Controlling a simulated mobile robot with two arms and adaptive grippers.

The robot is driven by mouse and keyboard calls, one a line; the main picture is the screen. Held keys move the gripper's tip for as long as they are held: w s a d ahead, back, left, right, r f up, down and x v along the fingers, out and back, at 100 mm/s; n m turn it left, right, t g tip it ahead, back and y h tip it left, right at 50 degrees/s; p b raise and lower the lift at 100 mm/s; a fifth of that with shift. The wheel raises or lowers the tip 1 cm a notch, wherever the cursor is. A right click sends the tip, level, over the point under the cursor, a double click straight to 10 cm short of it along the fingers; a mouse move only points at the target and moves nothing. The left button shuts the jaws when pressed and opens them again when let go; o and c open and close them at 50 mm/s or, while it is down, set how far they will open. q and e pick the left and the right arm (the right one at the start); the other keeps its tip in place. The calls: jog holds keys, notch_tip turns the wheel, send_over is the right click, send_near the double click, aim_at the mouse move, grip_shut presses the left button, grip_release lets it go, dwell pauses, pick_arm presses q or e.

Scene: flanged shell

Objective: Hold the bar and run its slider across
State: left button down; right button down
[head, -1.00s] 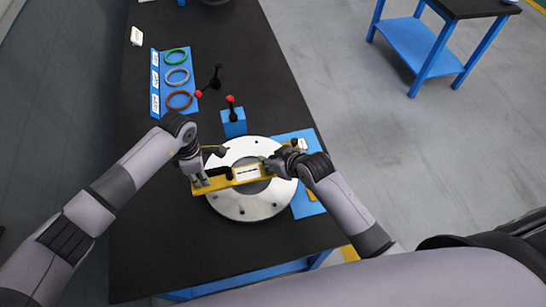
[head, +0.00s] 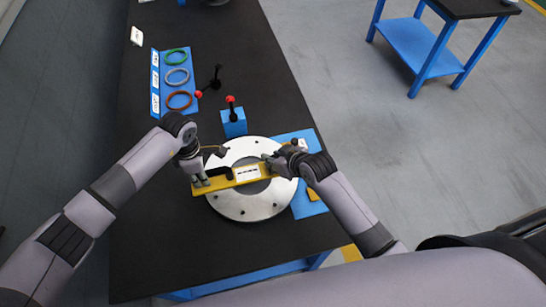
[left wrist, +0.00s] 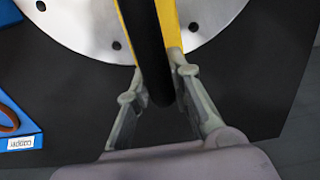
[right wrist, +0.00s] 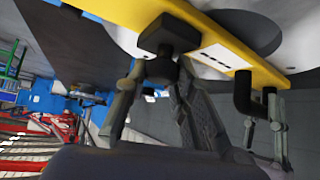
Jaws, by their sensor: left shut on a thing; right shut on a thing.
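The yellow bar (head: 240,182) lies across the round metal flange (head: 243,210), with a white label near its middle. My left gripper (head: 204,181) is at the bar's left end. In the left wrist view its fingers (left wrist: 158,90) are shut around a black grip on the bar (left wrist: 173,30). My right gripper (head: 272,163) is at the bar's right part. In the right wrist view its fingers (right wrist: 160,75) are at a black knob (right wrist: 168,36) beside the bar, which looks like the slider's; the exact contact is partly hidden.
A blue block with a red-tipped lever (head: 234,125) stands just beyond the flange. A blue plate (head: 300,208) lies right of the flange. The dark table is clear in front.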

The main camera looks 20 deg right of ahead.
jog(key=d, duration=0.6)
jog(key=shift+s+d+f, duration=0.15)
jog(key=shift+d+f, duration=0.15)
jog(key=shift+d, duration=0.1)
pick_arm(q)
jog(key=shift+a, duration=0.1)
pick_arm(e)
jog(key=c, duration=1.3)
grip_release()
jog(key=shift+a, duration=0.15)
jog(key=v, duration=1.2)
jog(key=shift+a+r, duration=0.1)
jog(key=shift+r, duration=0.05)
